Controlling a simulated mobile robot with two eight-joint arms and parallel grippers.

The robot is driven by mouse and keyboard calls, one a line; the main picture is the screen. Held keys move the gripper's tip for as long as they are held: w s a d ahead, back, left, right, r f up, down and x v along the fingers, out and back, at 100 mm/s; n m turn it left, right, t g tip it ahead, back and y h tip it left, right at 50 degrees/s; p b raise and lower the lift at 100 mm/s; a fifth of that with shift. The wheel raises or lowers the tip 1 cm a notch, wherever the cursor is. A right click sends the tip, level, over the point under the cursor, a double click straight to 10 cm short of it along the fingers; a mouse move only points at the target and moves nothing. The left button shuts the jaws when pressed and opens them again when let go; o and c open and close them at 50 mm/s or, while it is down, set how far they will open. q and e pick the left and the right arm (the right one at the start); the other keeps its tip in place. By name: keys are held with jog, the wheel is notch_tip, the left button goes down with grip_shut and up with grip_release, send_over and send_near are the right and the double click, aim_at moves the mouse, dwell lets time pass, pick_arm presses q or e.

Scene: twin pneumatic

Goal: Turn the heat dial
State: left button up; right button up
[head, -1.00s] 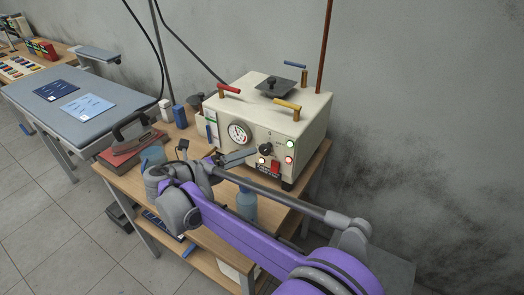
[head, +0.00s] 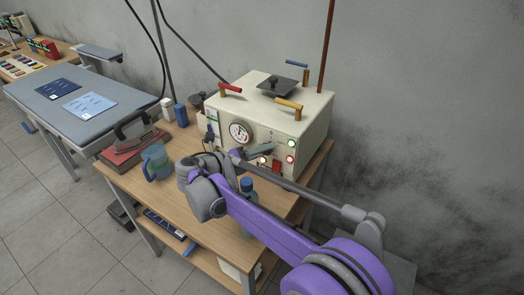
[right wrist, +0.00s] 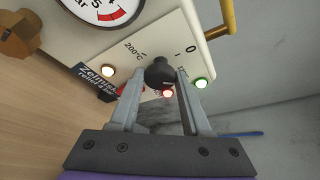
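The heat dial (right wrist: 160,72) is a small black knob on the white front panel of the cream machine, with "200°C" printed at its upper left. In the right wrist view, my right gripper's fingertips (right wrist: 161,77) stand on both sides of the dial and appear to touch it. In the head view, my right gripper (head: 262,153) is at the machine's front and hides the dial. My left gripper is not in view.
The cream machine (head: 310,120) stands on a wooden table (head: 231,236) and bears a round gauge (head: 240,132), lit lamps and a red switch (head: 276,167). A blue mug (head: 157,162) and a blue bottle (head: 246,185) stand nearby. A grey wall is behind.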

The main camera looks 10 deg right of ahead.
grip_shut()
jog(key=shift+m, duration=0.3)
jog(key=shift+s+d+r+m+t+y+p, duration=0.1)
jog(key=shift+m+t+y+p, duration=0.4)
jog(key=shift+m, duration=0.55)
jog(key=shift+m+t+y+p, duration=0.2)
jog(key=shift+m+y+p, duration=0.25)
jog(key=shift+m+y, duration=0.5)
jog(key=shift+m, duration=0.3)
jog(key=o, duration=0.7)
grip_release()
